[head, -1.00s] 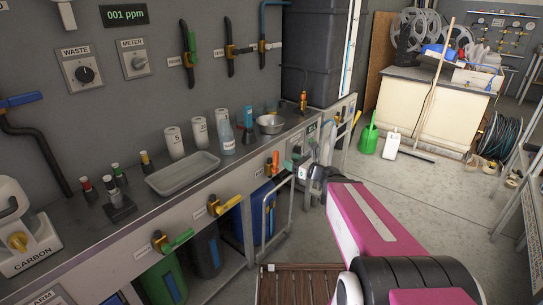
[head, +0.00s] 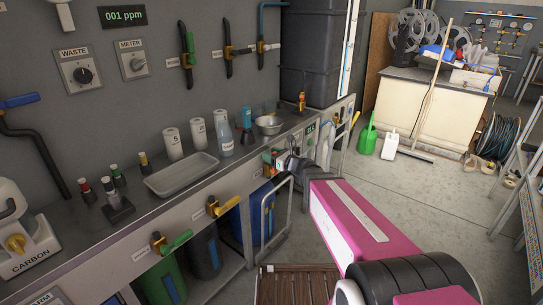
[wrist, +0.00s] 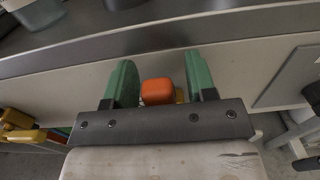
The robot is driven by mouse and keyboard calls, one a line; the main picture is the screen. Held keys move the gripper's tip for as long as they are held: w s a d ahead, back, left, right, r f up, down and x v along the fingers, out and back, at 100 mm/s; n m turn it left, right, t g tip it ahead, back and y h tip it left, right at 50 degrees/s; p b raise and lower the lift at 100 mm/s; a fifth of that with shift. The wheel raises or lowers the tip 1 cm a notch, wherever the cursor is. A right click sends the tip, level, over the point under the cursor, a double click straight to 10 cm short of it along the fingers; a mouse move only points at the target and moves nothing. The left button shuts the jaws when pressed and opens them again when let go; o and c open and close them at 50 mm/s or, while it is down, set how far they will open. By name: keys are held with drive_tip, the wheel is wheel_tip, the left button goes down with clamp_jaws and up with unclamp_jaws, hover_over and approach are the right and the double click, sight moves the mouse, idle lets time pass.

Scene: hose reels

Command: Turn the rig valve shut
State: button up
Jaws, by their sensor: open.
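A valve with an orange handle (wrist: 160,92) is on the front panel under the bench; the label beside it is too small to read, so I cannot tell whether it is the rig valve. In the wrist view my gripper (wrist: 161,74) is open, with one green finger on each side of the orange handle. Small gaps show between the handle and both fingers. In the head view my gripper (head: 277,159) is at the bench front, and it hides most of this valve.
A valve with a yellow handle (head: 226,206) and one with a green handle (head: 176,243) are further left on the same panel. The bench edge runs just above my gripper. A metal rail (head: 278,215) stands below. A wooden slatted platform (head: 295,284) lies on the floor.

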clamp_jaws()
drive_tip(key=w+d+f+m, duration=0.5)
drive_tip(key=f+m, duration=0.3)
drive_tip(key=m, duration=1)
drive_tip(key=shift+w+f, duration=0.15)
drive_tip(key=shift+w, duration=0.6)
drive_tip(key=shift+d, duration=0.1)
unclamp_jaws()
